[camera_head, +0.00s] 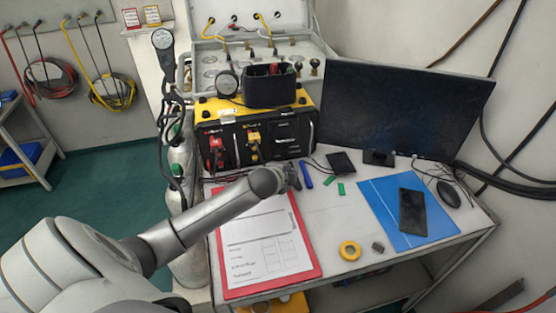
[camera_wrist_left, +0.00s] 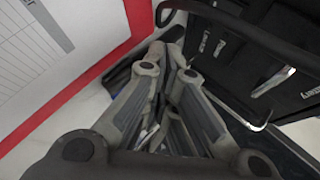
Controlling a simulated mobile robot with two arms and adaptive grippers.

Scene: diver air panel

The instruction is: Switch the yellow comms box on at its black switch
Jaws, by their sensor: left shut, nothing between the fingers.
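The yellow comms box (camera_head: 216,112) with a black front stands at the back of the table, below the air panel. Its front carries red and yellow connectors and pale-edged slots; I cannot make out which part is the black switch. My left gripper (camera_head: 294,178) is shut and empty, low in front of the box's right part. In the left wrist view its fingertips (camera_wrist_left: 168,50) point toward the black front of the box (camera_wrist_left: 262,62), which has silver bars and a dark rail. I cannot tell whether they touch it. My right gripper is not in view.
A red clipboard (camera_head: 312,262) lies under my left arm. A black bin (camera_head: 270,90) sits on the box.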

